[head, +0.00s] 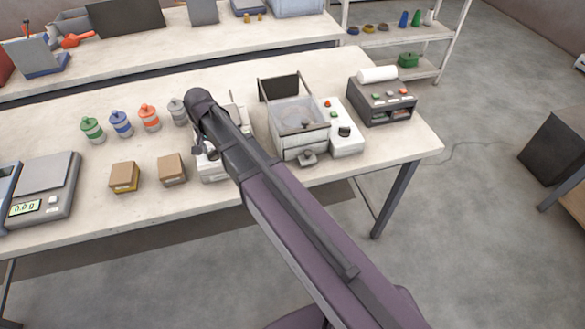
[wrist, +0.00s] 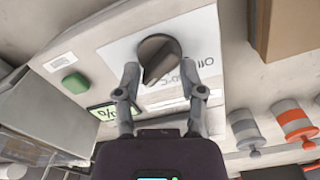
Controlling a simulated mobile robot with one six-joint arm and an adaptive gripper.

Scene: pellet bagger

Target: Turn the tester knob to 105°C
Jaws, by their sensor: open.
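The tester knob (wrist: 158,56) is a dark grey round dial with a raised grip bar, on a white label plate (wrist: 120,50). My gripper (wrist: 160,72) is open, one finger on each side of the knob's near edge in the wrist view. I cannot tell whether the fingers touch it. The tester's green button (wrist: 75,82) and a small green display (wrist: 104,111) are left of the fingers. In the head view, my arm hides most of the tester (head: 212,170), including the knob.
In the head view, a clear-lidded machine (head: 298,133) with a knobbed white panel (head: 343,130) stands just right of the tester. Cardboard boxes (head: 172,169) and lidded pots (head: 121,124) stand left. A scale (head: 45,190) is farther left.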

